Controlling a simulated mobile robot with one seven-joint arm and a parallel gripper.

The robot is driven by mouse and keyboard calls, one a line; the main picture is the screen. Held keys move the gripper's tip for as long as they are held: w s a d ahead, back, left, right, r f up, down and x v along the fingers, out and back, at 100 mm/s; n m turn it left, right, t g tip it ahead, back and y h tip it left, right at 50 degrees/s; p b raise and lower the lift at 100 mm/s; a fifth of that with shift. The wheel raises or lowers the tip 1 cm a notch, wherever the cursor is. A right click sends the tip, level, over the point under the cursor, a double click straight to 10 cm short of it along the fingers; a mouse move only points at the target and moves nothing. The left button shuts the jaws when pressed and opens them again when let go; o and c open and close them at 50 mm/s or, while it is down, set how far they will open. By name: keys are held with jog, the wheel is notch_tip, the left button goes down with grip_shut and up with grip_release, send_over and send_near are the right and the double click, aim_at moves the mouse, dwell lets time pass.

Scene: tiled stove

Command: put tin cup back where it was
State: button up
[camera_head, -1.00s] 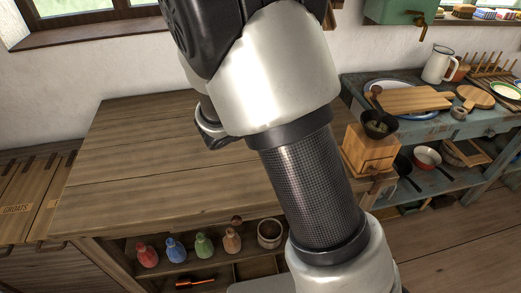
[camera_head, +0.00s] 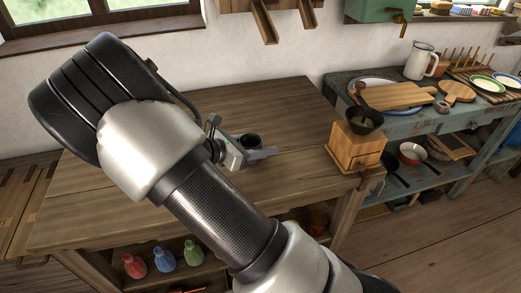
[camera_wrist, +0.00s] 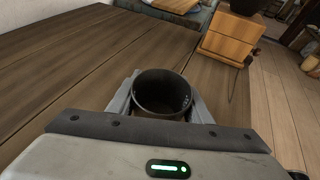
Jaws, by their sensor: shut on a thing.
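A dark grey tin cup (camera_wrist: 162,93) stands upright between the two fingers of my gripper (camera_wrist: 160,100) in the wrist view. My gripper is shut on it. In the head view the cup (camera_head: 251,141) shows small and dark, with my gripper (camera_head: 247,150) around it, over the wooden table (camera_head: 290,100). I cannot tell whether the cup's base touches the table top. My arm hides part of the table to the left.
A wooden coffee grinder (camera_head: 354,147) stands at the table's right corner. Red, blue and green bottles (camera_head: 164,260) stand on the shelf below. A blue bench (camera_head: 412,122) with a cutting board and white jug (camera_head: 420,61) is at the right. The table's middle is clear.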

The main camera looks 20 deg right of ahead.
jog(key=shift+f, duration=0.45)
jog(key=shift+f, duration=0.2)
jog(key=o, duration=1.2)
jog(key=shift+r, duration=0.3)
jog(key=p+v, duration=0.2)
jog(key=v, duration=1)
jog(key=shift+p, duration=0.35)
